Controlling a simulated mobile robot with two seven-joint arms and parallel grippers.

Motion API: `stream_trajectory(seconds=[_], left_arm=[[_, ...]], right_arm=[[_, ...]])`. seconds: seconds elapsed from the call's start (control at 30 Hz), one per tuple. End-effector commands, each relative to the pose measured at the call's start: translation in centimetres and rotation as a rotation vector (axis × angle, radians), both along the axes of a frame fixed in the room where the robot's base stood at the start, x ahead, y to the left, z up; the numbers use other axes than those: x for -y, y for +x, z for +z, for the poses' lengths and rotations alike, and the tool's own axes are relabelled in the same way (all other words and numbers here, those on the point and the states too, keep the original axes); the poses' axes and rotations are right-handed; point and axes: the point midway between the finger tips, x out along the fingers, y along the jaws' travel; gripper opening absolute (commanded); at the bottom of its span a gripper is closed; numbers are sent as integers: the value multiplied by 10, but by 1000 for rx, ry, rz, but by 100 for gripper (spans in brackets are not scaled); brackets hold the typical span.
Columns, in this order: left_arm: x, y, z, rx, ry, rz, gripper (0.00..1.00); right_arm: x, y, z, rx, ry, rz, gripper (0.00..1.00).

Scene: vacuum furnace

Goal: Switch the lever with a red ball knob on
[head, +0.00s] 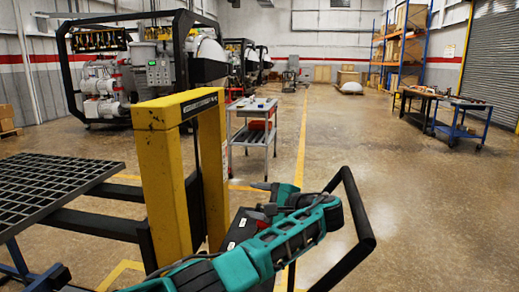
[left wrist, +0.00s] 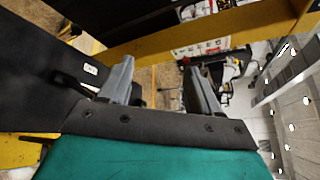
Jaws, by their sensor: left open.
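No lever with a red ball knob shows clearly in either view. A small red spot (head: 262,224) shows beside my left gripper in the head view, too small to tell what it is. My left gripper (head: 266,198) is in front of the yellow mast, to its right, above a dark housing (head: 238,231). In the left wrist view my left gripper (left wrist: 160,88) is open, with nothing between its fingers. A black lever-like part (left wrist: 68,82) lies left of the fingers, by a black panel (left wrist: 35,60) with a small label. My right gripper is not in view.
A yellow mast (head: 165,190) with dark forks and a grating platform (head: 50,190) stands at left. A black handle bar (head: 360,225) curves right of my arm. Furnace equipment (head: 158,70), a cart (head: 250,135) and a blue-framed bench (head: 465,125) stand farther back. Open floor lies at right.

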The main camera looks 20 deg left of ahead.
Motion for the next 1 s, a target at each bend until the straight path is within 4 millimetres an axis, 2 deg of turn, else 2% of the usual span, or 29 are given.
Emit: stream_trajectory(seconds=[0.03, 0.2, 0.5, 0.7, 1.0], left_arm=[[0, 0, 17, 8, 0, -1, 63], [2, 0, 60, 13, 2, -3, 63], [4, 0, 124, 19, 6, -6, 63], [5, 0, 142, 19, 8, -6, 63], [5, 0, 145, 18, 8, -8, 63]], right_arm=[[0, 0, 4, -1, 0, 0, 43], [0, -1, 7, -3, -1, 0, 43], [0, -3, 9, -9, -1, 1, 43], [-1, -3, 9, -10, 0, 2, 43], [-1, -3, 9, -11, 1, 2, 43]])
